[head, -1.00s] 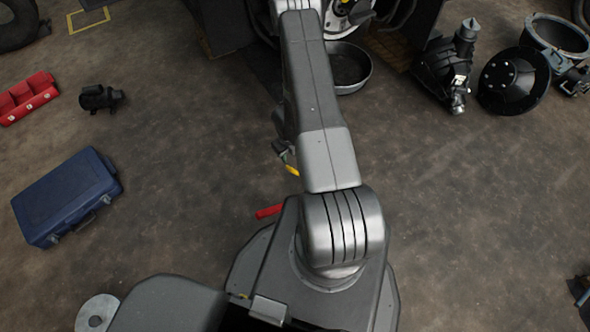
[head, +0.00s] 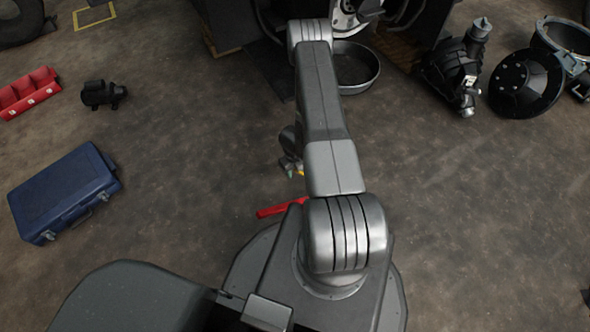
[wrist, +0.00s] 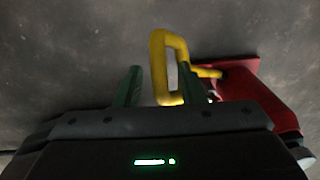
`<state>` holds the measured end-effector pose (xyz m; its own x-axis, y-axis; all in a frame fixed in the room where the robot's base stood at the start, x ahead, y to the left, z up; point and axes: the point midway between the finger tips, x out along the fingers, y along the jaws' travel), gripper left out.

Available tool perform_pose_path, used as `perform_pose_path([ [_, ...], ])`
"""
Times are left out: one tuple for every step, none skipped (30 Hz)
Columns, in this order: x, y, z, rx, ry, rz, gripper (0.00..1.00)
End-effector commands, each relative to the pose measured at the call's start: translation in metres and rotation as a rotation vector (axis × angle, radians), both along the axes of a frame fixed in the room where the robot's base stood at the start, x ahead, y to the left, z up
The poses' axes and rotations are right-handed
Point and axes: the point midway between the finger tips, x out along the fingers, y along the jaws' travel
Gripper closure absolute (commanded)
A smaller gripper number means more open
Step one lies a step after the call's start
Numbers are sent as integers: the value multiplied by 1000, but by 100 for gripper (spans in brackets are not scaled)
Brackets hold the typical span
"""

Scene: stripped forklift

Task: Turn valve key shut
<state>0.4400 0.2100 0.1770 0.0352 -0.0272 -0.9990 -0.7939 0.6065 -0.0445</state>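A yellow loop handle, which looks like the valve key (wrist: 157,62), shows in the wrist view. It stands in front of my gripper (wrist: 160,86), with its lower end between the two green fingers. A yellow stem runs from it toward a red body (wrist: 252,92) on the right. My gripper is open. The loop is nearer the right finger, and I cannot tell whether they touch. In the head view my gripper (head: 290,166) is low beside my arm, with a bit of yellow (head: 300,172) showing. A red bar (head: 278,209) lies below it, partly hidden by my arm and base.
A blue case (head: 62,192), a small black motor (head: 103,95) and a red box (head: 28,93) lie on the floor at left. A metal pan (head: 356,68) stands by the forklift. Black machine parts (head: 525,84) lie at upper right. Floor between is clear.

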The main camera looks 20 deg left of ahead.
Motion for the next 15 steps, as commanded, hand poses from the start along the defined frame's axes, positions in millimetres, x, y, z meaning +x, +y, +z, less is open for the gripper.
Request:
perform_pose_path([
  [0,0,0,0,0,0,64],
  [0,0,0,0,0,0,66],
  [0,0,0,0,0,0,74],
  [0,0,0,0,0,0,80],
  [0,0,0,0,0,0,86],
  [0,0,0,0,0,0,93],
  [0,0,0,0,0,0,99],
  [0,0,0,0,0,0,100],
  [0,0,0,0,0,0,100],
  [0,0,0,0,0,0,100],
  [0,0,0,0,0,0,100],
  [0,0,0,0,0,-1,100],
  [0,0,0,1,-1,-1,100],
  [0,0,0,0,-1,-2,100],
  [0,0,0,1,-2,-4,100],
])
